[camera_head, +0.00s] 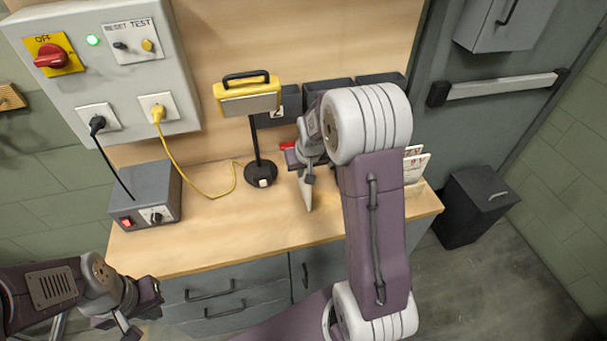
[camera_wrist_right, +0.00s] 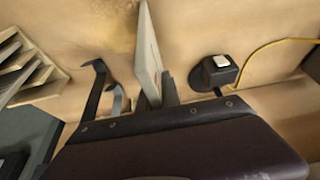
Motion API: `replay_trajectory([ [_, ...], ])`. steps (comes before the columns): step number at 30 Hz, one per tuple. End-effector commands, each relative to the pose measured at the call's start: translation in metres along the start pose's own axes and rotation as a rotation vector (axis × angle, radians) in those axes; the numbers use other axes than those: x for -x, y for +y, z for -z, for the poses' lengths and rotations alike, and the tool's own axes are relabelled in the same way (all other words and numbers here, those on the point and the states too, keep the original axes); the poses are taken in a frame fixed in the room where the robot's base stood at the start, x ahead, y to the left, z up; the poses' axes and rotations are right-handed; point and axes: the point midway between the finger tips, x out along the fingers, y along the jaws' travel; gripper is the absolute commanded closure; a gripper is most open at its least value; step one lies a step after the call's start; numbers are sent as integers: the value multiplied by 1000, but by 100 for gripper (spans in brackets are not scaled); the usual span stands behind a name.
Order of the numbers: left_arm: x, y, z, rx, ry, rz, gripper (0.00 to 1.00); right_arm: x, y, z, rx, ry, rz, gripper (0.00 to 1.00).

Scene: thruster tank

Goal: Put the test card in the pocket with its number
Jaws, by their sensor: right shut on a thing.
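My right gripper (camera_head: 306,180) is above the bench, shut on a pale test card (camera_head: 307,195). In the right wrist view the card (camera_wrist_right: 148,50) stands nearly edge-on beside a finger, so its number cannot be read. Several dark pockets (camera_head: 277,108) line the back wall behind my right arm. The leftmost shows a white label, too small to read; the others are partly hidden by the arm. My left gripper (camera_head: 130,326) is low at the left, in front of the bench; its finger opening is not clear.
A yellow-framed device on a black stand (camera_head: 261,172) stands left of my right gripper. A grey switch box (camera_head: 146,194) is farther left, with a yellow cable between. A rack with cards (camera_head: 416,166) is at the right. The front middle of the bench (camera_head: 235,225) is clear.

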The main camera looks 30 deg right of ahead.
Motion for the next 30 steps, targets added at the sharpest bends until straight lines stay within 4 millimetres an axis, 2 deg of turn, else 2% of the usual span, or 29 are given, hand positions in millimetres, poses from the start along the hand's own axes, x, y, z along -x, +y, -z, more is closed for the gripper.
replay_trajectory([
  [6, 1, 0, 0, 0, 0, 0, 100, 37, 0, 17, 0, 8, 0, 100],
  [19, -7, 0, -1, 0, 0, 0, 100, 104, 84, -6, -6, 5, -3, 100],
  [24, -8, 0, -1, 0, 0, 0, 100, 118, 100, -11, -2, 2, -1, 100],
  [30, -8, 0, -1, 0, 0, 0, 100, 121, 102, -12, 0, 2, 0, 100],
])
